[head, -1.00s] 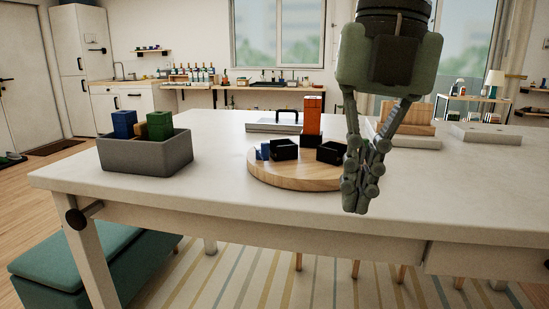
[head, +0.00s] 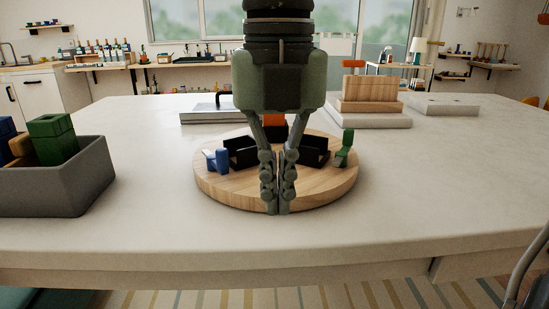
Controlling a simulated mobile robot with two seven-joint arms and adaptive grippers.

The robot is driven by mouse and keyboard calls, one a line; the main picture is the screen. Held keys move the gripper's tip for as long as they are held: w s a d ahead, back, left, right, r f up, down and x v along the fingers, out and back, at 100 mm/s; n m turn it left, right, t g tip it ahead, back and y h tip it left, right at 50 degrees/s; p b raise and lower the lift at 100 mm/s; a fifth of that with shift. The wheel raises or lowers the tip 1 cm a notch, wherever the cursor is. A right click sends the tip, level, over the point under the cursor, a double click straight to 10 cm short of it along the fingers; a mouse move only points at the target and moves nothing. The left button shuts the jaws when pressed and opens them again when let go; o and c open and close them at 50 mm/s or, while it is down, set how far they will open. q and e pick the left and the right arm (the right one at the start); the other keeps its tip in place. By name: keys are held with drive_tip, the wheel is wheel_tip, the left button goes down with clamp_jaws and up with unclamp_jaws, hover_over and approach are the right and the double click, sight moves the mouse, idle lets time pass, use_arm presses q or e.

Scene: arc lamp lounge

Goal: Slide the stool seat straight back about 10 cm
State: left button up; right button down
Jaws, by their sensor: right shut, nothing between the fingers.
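The round wooden stool seat (head: 325,190) lies flat on the white table, in the middle of the head view. It carries two black open boxes (head: 240,153), a blue piece (head: 216,160), a green piece (head: 345,148) and an orange block (head: 270,128) that my gripper partly hides. My right gripper (head: 277,212) points down with its fingers shut and empty. Its fingertips overlap the middle of the seat's near edge in the picture. I cannot tell whether they touch it. My left gripper is not in view.
A grey bin (head: 65,190) with green, blue and tan blocks stands at the left. Behind the seat are a flat slab with a dark handle (head: 207,112) and, at the back right, pale slabs (head: 370,118) bearing a wooden block (head: 372,94). The table front is bare.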

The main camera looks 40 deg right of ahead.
sight(275, 221)
wheel_tip(275, 221, down, 4)
drive_tip(key=w, duration=0.1)
drive_tip(key=w+d, duration=0.1)
drive_tip(key=w+p, duration=0.1)
drive_tip(key=shift+d+f, duration=0.1)
drive_tip(key=shift+d, duration=0.2)
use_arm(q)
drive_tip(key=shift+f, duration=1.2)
use_arm(e)
drive_tip(key=shift+w+d, duration=0.25)
drive_tip(key=shift+w, duration=0.05)
